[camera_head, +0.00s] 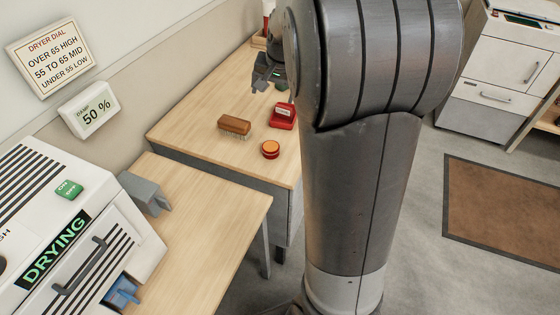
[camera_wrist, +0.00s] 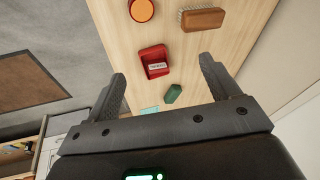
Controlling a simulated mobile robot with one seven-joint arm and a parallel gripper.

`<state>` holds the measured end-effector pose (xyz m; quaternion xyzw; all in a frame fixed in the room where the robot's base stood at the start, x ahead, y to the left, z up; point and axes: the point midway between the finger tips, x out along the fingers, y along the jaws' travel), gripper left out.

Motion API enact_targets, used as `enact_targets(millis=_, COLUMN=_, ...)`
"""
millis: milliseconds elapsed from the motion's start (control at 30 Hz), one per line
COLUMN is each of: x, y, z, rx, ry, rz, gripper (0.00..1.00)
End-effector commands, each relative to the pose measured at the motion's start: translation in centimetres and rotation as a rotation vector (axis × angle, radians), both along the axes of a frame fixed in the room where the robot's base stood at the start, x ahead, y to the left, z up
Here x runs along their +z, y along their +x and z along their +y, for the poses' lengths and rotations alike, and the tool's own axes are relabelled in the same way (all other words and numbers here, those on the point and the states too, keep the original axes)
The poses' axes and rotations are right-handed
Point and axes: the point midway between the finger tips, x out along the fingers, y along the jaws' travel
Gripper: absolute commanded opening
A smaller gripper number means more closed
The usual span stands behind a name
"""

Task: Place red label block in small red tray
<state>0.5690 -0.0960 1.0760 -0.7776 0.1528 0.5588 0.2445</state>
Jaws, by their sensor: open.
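The small red tray (camera_head: 281,124) lies on the wooden table; it also shows in the wrist view (camera_wrist: 151,51). A block with a white label (camera_head: 284,110) sits inside it; in the wrist view the label (camera_wrist: 157,66) faces up near one end of the tray. The block's red sides blend with the tray. My gripper (camera_head: 262,78) is open and empty, above the table behind the tray. In the wrist view its fingers (camera_wrist: 162,71) stand wide apart, with the tray in the gap beyond them. The arm hides part of the table in the head view.
A green block (camera_wrist: 173,93) lies close to the tray. A brown brush (camera_head: 235,125) and a round orange-topped thing (camera_head: 270,149) lie nearer the front. A drying machine (camera_head: 60,235) stands at left, a wall (camera_head: 130,60) behind. The table front is mostly clear.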

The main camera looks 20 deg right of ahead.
Motion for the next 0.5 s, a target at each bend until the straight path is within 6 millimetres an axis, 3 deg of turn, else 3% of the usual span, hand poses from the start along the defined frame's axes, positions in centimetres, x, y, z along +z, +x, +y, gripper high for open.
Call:
enact_targets(millis=200, x=3.6, y=-7.0, z=3.1, rx=0.136, ry=0.012, rz=-0.046, gripper=0.81)
enact_targets(millis=500, x=5.9, y=-16.8, z=6.9, rx=0.325, ry=-0.058, rz=-0.110, gripper=0.81)
